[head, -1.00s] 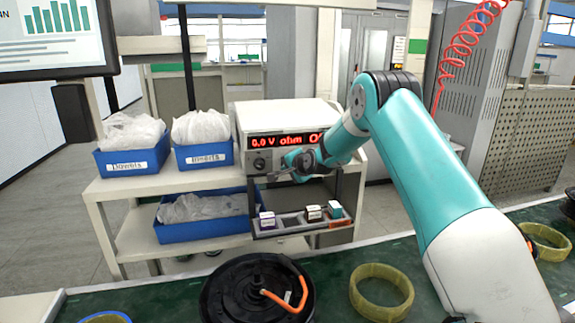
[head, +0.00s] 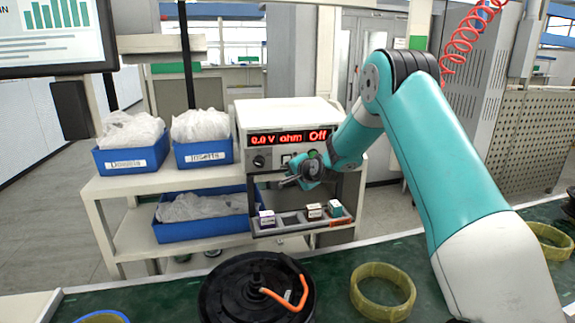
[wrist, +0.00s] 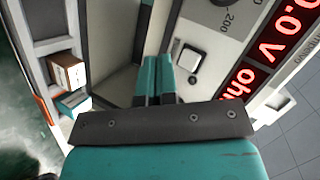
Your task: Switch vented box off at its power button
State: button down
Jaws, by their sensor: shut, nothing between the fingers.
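The vented box (head: 300,112) is a white instrument on the shelf unit, with a red display reading "0.0 V ohm Off". Its power button (wrist: 190,58) is a pale square in a dark surround, to the right of my fingertips in the wrist view. In the head view the button (head: 286,160) is a small square on the front panel, just above my gripper. My gripper (head: 286,182) is shut and empty in front of the lower front panel. Its teal fingers (wrist: 155,68) lie side by side in the wrist view. They appear apart from the button.
A dial (head: 258,161) sits left of the button. Below, a grey tray (head: 291,224) holds small boxes. Blue bins (head: 130,160) with bagged parts stand left. A black hub motor part (head: 235,290) with an orange cable and a yellow ring (head: 383,290) lie on the green bench.

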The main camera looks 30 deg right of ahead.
jog(key=shift+s+a+f, duration=0.1)
jog(key=shift+s+a, duration=0.05)
jog(key=shift+s, duration=0.45)
jog(key=s+a+f+b, duration=0.1)
jog(key=s+a+b, duration=0.1)
jog(key=s, duration=0.4)
jog(key=shift+s+b, duration=0.35)
jog(key=shift+b, duration=0.1)
